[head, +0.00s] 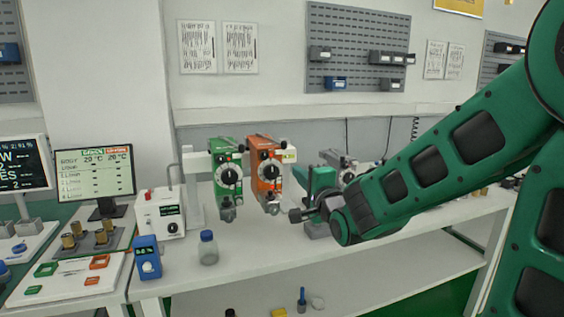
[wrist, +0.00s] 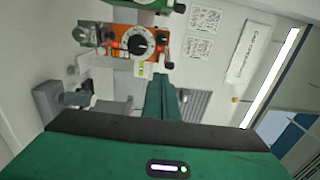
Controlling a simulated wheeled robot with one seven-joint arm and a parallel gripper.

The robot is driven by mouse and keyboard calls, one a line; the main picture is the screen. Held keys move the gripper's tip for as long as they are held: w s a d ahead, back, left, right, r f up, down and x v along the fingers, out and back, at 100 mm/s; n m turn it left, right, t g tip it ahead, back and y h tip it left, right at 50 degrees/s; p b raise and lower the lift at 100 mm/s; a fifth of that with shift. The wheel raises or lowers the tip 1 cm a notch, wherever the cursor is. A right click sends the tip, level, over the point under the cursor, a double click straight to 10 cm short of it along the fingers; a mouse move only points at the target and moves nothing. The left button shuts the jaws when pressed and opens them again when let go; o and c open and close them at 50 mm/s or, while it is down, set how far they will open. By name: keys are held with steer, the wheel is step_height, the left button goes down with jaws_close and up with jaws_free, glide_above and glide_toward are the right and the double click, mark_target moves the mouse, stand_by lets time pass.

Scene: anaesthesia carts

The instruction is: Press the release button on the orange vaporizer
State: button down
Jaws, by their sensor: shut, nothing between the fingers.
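The orange vaporizer (head: 267,170) hangs beside a green vaporizer (head: 227,172) above the bench. The release button is not clearly distinguishable.
A grey device (head: 340,160) stands behind my wrist. A white box (head: 160,213), a blue-capped bottle (head: 208,248) and a blue meter (head: 147,258) stand on the bench at left. The bench front (head: 265,256) below the vaporizers is clear.

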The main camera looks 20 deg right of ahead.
mark_target(279, 154)
steer(key=shift+w, duration=0.15)
steer(key=w, duration=1.3)
steer(key=shift+w+r, duration=0.3)
steer(key=shift+w, duration=0.05)
